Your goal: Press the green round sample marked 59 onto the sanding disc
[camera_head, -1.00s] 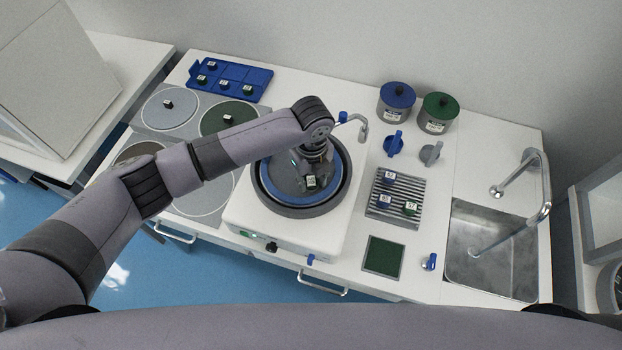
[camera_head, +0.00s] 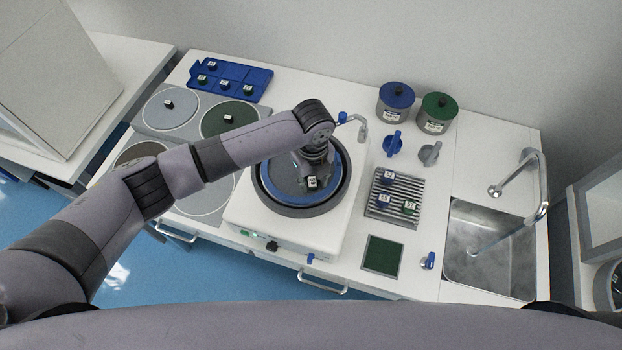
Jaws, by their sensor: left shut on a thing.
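My right gripper is not in view.
A ribbed grate (camera_head: 380,213) right of the machine holds blue and green samples. A blue tray (camera_head: 257,75) with several samples stands at the back left. Two lidded jars (camera_head: 396,104) stand behind. A sink (camera_head: 487,250) is at the right, and a tap (camera_head: 357,122) stands close behind the disc.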

